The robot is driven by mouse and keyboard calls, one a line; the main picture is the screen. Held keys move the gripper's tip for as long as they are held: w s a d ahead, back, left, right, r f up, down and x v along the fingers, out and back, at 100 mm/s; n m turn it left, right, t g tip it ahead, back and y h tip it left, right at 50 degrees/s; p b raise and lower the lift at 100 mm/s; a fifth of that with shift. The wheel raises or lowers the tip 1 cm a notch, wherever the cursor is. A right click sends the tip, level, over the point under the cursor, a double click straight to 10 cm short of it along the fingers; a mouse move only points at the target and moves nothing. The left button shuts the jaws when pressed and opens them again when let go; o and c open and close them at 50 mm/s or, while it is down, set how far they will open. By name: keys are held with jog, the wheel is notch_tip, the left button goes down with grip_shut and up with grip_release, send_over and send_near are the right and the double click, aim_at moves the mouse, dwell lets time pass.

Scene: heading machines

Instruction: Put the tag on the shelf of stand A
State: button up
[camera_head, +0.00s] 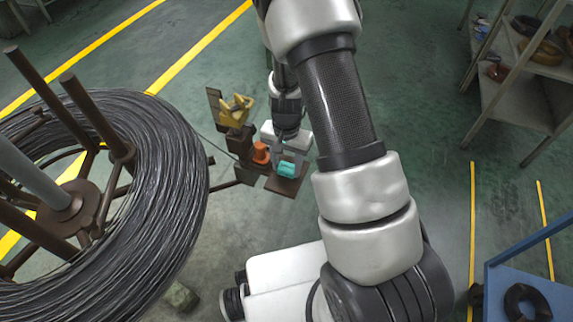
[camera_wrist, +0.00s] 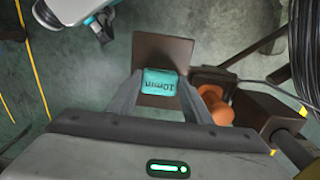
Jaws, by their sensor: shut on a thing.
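I cannot tell whether the tag touches the plate. The plate belongs to a brown stand next to the wire reel; no letter on the stand is readable.
An orange part (camera_head: 260,152) and a yellow part (camera_head: 237,108) sit on the stand close to the plate. A large wire coil (camera_head: 165,190) fills the left. A shelf rack (camera_head: 515,95) is at upper right and a blue table (camera_head: 545,285) at lower right. The floor between is clear.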

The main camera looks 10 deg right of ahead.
jog(key=o, duration=1)
jog(key=shift+f, duration=0.15)
jog(key=shift+o, duration=0.2)
notch_tip(320, 180, up, 12)
jog(key=p, duration=0.4)
notch_tip(320, 180, up, 16)
jog(key=r+n+t+y, duration=0.1)
jog(key=n+t, duration=0.1)
jog(key=n, duration=0.1)
send_over(287, 168)
jog(key=s+a, duration=0.1)
jog(key=s, duration=0.3)
jog(key=s+d+r+n+t+h, duration=0.1)
jog(key=s+r+n+t, duration=0.2)
jog(key=s+r, duration=0.8)
jog(key=s+n, duration=0.1)
jog(key=s, duration=0.2)
jog(key=shift+r+t, duration=0.15)
jog(key=shift+t, duration=0.15)
